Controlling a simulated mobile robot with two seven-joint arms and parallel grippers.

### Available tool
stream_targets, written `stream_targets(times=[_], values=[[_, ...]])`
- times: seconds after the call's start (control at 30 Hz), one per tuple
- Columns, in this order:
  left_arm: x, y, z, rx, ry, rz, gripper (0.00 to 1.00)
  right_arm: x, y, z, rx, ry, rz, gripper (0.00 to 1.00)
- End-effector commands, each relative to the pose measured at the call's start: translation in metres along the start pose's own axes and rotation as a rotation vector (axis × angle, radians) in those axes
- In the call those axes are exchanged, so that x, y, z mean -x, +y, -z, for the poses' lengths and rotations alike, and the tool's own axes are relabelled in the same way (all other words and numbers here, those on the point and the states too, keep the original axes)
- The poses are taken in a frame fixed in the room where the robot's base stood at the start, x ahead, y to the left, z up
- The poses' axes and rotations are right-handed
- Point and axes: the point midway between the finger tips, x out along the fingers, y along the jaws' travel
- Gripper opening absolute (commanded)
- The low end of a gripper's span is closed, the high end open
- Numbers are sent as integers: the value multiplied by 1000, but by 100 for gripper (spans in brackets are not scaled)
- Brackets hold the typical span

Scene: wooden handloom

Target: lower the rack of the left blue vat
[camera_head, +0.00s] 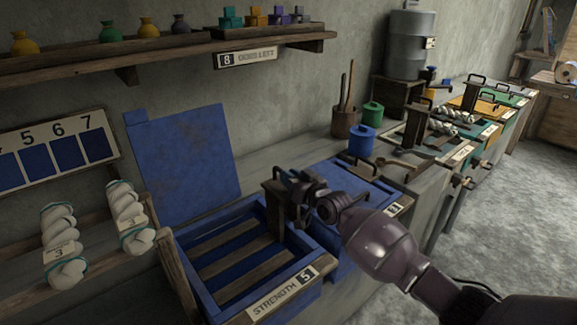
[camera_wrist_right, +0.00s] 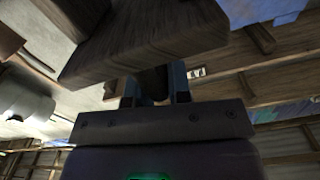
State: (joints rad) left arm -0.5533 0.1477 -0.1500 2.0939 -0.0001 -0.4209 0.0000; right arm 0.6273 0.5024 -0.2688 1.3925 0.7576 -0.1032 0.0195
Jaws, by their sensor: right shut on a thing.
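The left blue vat (camera_head: 222,308) stands open in the head view, with a label reading STRENGTH 5 (camera_head: 283,292) on its front. Its blue lid (camera_head: 185,155) stands up at the back. The slatted wooden rack (camera_head: 222,262) lies inside the vat walls; how deep it sits is hard to tell. My right gripper (camera_head: 303,197) is at the vat's right side, shut on the rack's wooden upright handle (camera_head: 273,205). In the right wrist view, the fingers (camera_wrist_right: 155,85) close on a part under a wooden block (camera_wrist_right: 145,40). My left gripper is not in view.
A closed blue vat (camera_head: 360,187) stands just right, under my right arm. Farther right are green and yellow vats (camera_head: 480,105). A shelf (camera_head: 150,55) with pots runs above.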

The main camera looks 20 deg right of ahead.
Motion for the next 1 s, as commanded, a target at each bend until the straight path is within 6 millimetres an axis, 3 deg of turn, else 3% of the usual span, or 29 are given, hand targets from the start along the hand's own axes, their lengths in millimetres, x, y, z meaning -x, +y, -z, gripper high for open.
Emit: stream_targets(times=[0.03,0.2,0.4,0.6,1.0], values=[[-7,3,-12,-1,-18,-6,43,2,4,-38,-12,-29,0,0],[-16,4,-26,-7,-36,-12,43,2,11,-79,-13,-30,0,0],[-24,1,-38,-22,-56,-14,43,3,17,-112,-12,-27,1,0],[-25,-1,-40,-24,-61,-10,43,2,19,-123,-10,-19,3,0],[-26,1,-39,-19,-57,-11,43,2,19,-125,-11,-18,3,0]])
